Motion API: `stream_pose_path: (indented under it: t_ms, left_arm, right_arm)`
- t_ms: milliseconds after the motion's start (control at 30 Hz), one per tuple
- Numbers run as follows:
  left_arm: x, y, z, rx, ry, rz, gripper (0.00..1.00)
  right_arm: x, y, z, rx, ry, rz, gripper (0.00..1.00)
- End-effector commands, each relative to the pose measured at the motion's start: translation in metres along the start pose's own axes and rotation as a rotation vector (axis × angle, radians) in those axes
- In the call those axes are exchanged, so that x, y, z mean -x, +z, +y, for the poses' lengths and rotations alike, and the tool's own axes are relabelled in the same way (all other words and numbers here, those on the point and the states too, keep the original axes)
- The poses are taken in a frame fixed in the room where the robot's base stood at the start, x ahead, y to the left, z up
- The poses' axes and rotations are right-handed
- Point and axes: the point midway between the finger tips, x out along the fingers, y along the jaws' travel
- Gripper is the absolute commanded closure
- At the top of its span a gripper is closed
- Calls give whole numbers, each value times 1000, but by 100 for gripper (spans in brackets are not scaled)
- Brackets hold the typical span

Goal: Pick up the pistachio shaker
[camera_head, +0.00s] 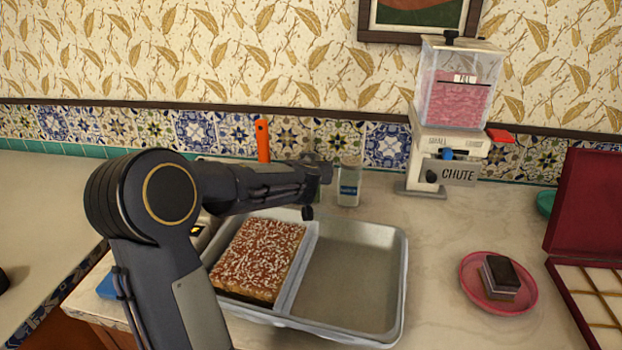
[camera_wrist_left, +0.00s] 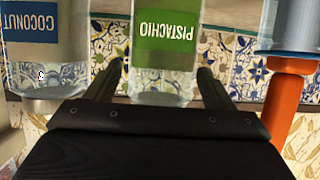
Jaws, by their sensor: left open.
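The pistachio shaker (camera_wrist_left: 166,45) is a clear container with a green label, upside down in the left wrist view. It sits between the two fingers of my left gripper (camera_wrist_left: 161,82), which is open, with visible gaps on both sides. In the head view my left gripper (camera_head: 316,178) is at the back of the counter behind the tray, and it hides most of the shaker. My right gripper is not in view.
A coconut shaker (camera_head: 349,186) with a blue label stands just right of my left gripper; it also shows in the left wrist view (camera_wrist_left: 45,50). An orange handle (camera_head: 262,140) rises to the left. A metal tray (camera_head: 400,290) holds a cake slab; a dispenser (camera_head: 450,140) stands behind right.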

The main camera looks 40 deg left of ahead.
Motion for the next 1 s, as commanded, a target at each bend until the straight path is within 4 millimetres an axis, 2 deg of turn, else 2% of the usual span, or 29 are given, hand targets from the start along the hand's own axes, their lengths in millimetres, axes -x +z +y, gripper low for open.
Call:
stream_pose_path:
  t_ms: [67,400,500,767,867,1000]
  left_arm:
    - [0,0,0,0,0,0,24]
    - [0,0,0,-1,-1,0,68]
    - [1,-1,0,-1,-1,1,79]
    - [2,-3,0,-1,-1,2,79]
    - [4,-8,0,1,-1,2,79]
    - [11,-25,0,2,-1,4,79]
  right_arm:
    - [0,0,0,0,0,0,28]
    - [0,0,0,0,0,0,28]
    - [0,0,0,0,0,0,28]
    - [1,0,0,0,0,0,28]
    - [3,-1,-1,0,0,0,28]
    - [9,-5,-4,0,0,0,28]
